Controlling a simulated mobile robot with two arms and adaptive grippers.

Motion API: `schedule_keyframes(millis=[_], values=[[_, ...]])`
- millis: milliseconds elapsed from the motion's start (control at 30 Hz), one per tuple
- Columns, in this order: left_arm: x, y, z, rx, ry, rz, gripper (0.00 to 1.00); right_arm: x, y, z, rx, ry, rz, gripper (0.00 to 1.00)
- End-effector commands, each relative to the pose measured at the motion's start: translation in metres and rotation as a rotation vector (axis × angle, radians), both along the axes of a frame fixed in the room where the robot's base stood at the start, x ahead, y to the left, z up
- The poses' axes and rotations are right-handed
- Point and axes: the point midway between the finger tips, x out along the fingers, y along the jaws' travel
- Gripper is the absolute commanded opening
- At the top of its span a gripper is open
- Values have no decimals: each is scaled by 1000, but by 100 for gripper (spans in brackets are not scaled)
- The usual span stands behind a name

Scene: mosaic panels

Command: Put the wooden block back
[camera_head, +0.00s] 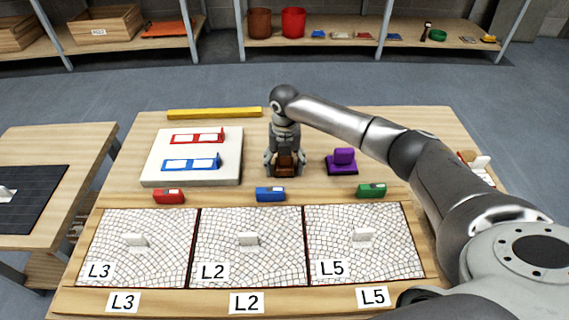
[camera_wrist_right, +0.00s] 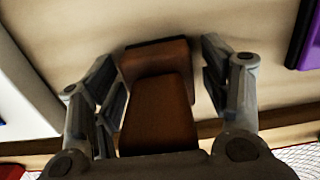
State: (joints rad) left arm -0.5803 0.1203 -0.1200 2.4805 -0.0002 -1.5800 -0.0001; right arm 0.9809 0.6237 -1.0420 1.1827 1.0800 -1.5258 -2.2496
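The brown wooden block (camera_head: 285,168) stands on the table between the white board and the purple block. It has a wider base and a raised upper part. My right gripper (camera_head: 285,165) comes down over it from above, one finger on each side. In the right wrist view the block (camera_wrist_right: 160,105) lies between the fingers of the right gripper (camera_wrist_right: 163,88). A narrow gap shows on the right side; contact on the left is hard to tell. The fingers look open around it. The gripper partly hides the block in the head view. My left gripper is not in view.
A purple block (camera_head: 342,161) stands close to the right. The white board (camera_head: 190,172) with red and blue pieces is at the left. Red (camera_head: 168,196), blue (camera_head: 270,194) and green (camera_head: 371,191) small blocks line the front, before three mosaic panels (camera_head: 248,268). A yellow bar (camera_head: 214,113) lies behind.

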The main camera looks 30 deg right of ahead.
Motion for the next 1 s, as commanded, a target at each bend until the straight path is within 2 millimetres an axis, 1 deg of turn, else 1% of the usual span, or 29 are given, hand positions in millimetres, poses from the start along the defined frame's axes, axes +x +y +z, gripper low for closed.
schedule_keyframes(millis=[233, 367, 467, 600, 700, 800, 1000], values=[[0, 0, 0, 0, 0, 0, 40, 0, 0, 1, 0, -1, 0, 70], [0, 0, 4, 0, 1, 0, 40, 0, 0, 13, 0, -1, 0, 70], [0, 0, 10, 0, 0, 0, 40, 1, 0, 32, 0, -2, 1, 70], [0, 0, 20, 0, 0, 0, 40, 1, 0, 65, 0, -4, 0, 70], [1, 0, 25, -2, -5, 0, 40, 1, 0, 86, 0, -3, 0, 70], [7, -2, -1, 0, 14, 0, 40, 0, 0, 100, 0, -2, 0, 70], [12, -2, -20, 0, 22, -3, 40, 0, 0, 119, 0, -1, 0, 70]])
